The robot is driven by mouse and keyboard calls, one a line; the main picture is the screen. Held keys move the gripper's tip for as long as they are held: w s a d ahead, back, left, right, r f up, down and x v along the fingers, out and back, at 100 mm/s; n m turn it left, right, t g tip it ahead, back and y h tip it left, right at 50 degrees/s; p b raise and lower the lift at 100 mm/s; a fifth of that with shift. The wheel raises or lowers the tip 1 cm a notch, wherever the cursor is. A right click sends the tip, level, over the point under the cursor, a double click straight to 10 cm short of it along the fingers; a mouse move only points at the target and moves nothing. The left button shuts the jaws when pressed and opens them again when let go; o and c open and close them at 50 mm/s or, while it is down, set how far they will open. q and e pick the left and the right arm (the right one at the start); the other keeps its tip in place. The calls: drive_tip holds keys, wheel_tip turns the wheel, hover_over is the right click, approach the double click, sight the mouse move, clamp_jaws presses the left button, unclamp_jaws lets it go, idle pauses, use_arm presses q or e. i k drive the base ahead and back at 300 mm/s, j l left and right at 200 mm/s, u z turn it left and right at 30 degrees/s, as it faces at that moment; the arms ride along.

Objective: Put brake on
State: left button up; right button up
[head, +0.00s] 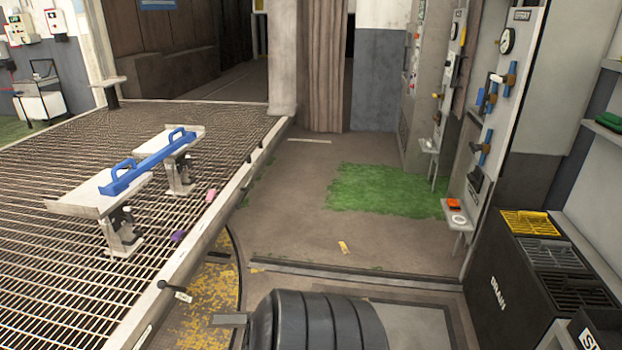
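The turntable deck (50,245) is a dark grating with a pale edge beam, filling the left of the head view. A small dark lever (172,287) with a white tag sticks out from the near part of that edge beam. The tag's writing is too small to read, so I cannot tell whether this is the brake. Neither of my grippers shows in the head view.
A blue bar with handles (150,162) rests across two pale stands on the deck. A tall panel (497,120) with gauges and levers stands at the right, beside a black bin (510,285) with a yellow grate. Floor with a green patch (385,190) lies open between deck and panel. A dark ribbed round body (318,322) fills the bottom middle.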

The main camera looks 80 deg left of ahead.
sight(161, 284)
drive_tip(key=u, duration=3.8)
